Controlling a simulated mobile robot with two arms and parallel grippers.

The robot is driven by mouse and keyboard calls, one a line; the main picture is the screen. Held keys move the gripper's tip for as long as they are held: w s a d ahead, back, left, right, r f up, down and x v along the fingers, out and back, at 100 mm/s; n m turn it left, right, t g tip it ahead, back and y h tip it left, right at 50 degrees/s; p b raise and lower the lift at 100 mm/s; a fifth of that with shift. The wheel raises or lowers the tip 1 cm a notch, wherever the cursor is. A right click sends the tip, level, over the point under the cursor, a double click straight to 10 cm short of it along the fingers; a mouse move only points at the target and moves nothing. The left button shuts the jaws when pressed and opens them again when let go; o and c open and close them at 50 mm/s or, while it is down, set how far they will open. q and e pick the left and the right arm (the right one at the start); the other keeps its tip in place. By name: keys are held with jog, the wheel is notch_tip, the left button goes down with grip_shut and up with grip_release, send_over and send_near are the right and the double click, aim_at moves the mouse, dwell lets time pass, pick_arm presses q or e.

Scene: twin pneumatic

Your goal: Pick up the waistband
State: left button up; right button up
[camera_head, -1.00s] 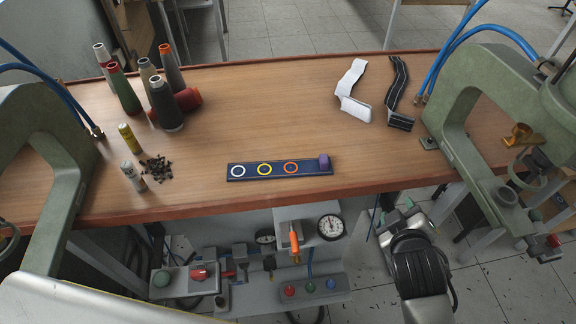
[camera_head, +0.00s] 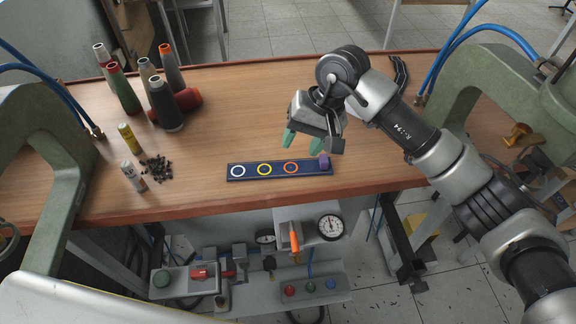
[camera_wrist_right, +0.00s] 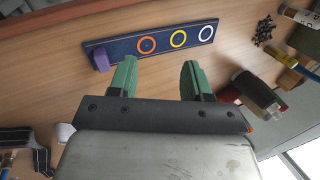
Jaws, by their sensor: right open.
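A dark, white-edged strip of cloth (camera_head: 398,72) lies at the back right of the wooden table, mostly behind my right arm. Its end also shows at the left edge in the right wrist view (camera_wrist_right: 28,138). A white strip is hidden by the arm in the head view; a small white part (camera_wrist_right: 65,132) shows in the right wrist view. A navy strip (camera_head: 247,172) with white, yellow and orange rings and a purple block lies near the front edge. I cannot tell which piece is the waistband. My right gripper (camera_head: 301,142), green-tipped, is open and empty, above the table just behind the navy strip.
Several thread cones (camera_head: 122,90) stand at the back left. A yellow can (camera_head: 129,138), a white can (camera_head: 133,176) and small black pieces (camera_head: 156,168) are at the left. Green machine frames (camera_head: 45,130) flank the table.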

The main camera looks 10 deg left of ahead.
jog(key=w+d+h, duration=0.2)
jog(key=d, duration=0.1)
jog(key=w+d+r+n+t+h, duration=0.1)
jog(key=d+h, duration=0.1)
jog(key=shift+d+r, duration=0.1)
jog(key=shift+d, duration=0.05)
jog(key=p, duration=0.1)
send_over(325, 161)
jog(key=f, duration=0.4)
jog(key=shift+d+f, duration=0.2)
jog(key=shift+f, duration=0.05)
jog(key=f+p, duration=0.1)
jog(key=f, duration=0.1)
jog(key=f+p, duration=0.1)
jog(key=f, duration=0.2)
jog(key=shift+a, duration=0.2)
jog(key=shift+f, duration=0.35)
jog(key=shift+c, duration=0.2)
grip_shut()
